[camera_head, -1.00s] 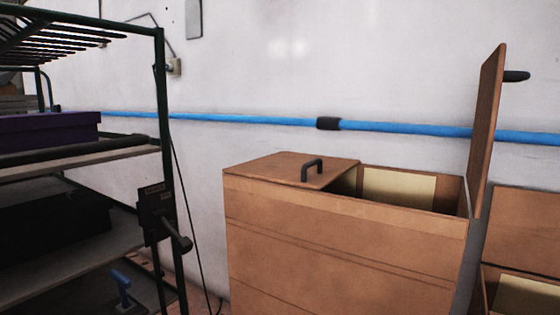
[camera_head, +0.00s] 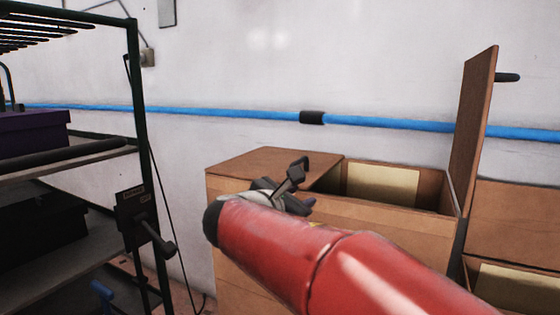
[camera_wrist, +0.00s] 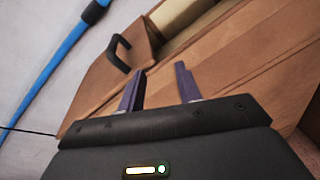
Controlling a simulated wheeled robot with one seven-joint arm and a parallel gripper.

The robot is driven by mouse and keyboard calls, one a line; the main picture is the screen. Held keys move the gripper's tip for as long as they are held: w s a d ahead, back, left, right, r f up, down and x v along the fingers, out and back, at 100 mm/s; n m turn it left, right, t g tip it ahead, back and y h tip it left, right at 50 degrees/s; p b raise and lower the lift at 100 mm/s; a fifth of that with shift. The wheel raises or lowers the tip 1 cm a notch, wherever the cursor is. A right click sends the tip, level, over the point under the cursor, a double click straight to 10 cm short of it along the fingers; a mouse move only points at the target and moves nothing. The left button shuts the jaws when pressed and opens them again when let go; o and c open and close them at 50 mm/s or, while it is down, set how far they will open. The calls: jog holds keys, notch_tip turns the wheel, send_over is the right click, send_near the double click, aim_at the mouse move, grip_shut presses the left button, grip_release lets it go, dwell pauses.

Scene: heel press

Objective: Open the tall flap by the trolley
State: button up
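The brown flap (camera_head: 262,162) nearest the trolley lies shut and flat on the left part of the tall brown box (camera_head: 390,222). Its black handle (camera_wrist: 118,52) shows in the wrist view, ahead and to the left of my fingers. My gripper (camera_wrist: 160,69) is open, with its two purple fingers apart and nothing between them. The handle stands just outside the left finger, not between the fingers. In the head view my red arm reaches across the front of the box and hides part of it and of the gripper.
The dark green trolley (camera_head: 139,120) with shelves stands at the left. Another flap (camera_head: 472,135) stands upright at the box's right end, beside an open compartment. A blue pipe (camera_head: 220,114) runs along the white wall. A lower brown box (camera_head: 512,235) is at the right.

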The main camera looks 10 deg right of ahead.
aim_at(296, 163)
jog(key=w+r+n, duration=0.1)
jog(key=w+a+r+n+t, duration=0.1)
jog(key=w, duration=0.1)
jog(key=w+a+r+n+t, duration=0.1)
jog(key=r, duration=0.1)
jog(key=shift+w+a+n, duration=0.25)
jog(key=shift+w+n, duration=0.05)
jog(key=p+x, duration=0.1)
jog(key=x, duration=0.6)
jog(key=shift+r, duration=0.15)
grip_shut()
